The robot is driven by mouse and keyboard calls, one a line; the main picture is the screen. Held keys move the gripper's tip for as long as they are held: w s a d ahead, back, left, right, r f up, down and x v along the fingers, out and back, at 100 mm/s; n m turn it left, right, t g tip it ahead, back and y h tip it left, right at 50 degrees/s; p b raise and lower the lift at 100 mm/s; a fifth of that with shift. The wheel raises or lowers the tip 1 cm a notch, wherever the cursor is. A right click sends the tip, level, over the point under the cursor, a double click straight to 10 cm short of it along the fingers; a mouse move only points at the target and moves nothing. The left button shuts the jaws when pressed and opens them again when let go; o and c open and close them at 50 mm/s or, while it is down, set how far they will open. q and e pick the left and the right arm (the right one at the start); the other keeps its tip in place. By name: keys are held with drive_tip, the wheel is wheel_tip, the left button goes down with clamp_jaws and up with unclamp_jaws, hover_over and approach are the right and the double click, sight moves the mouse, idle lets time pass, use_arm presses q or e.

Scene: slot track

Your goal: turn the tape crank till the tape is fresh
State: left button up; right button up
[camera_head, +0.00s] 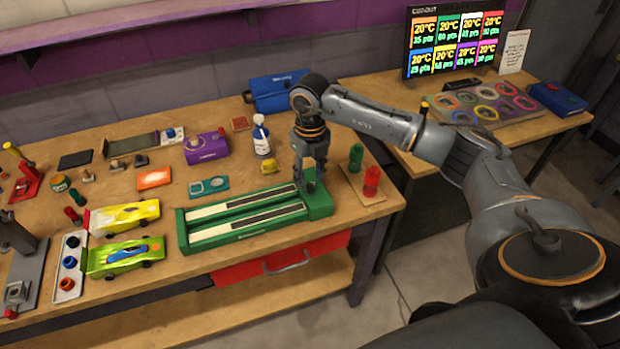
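A green unit (247,231) lies near the front edge of the bench, with two long lanes of white and black strip, which look like the tape. Its raised right end block (319,205) is under my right gripper (311,179). The gripper points down with its fingertips at or just above this block. I cannot make out the crank; the fingers cover that spot. I cannot tell whether the fingers are open, shut or touching anything. My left gripper is not in view.
A yellow car (124,214) and a lime car (125,254) stand left of the unit. A white spray bottle (261,138) is behind it. A green peg (356,155) and a red peg (371,181) stand close on its right. A red drawer (285,262) is below.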

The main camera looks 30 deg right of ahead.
sight(309, 185)
drive_tip(key=shift+f, duration=1.5)
drive_tip(key=shift+c, duration=0.2)
clamp_jaws()
drive_tip(key=shift+w, duration=0.1)
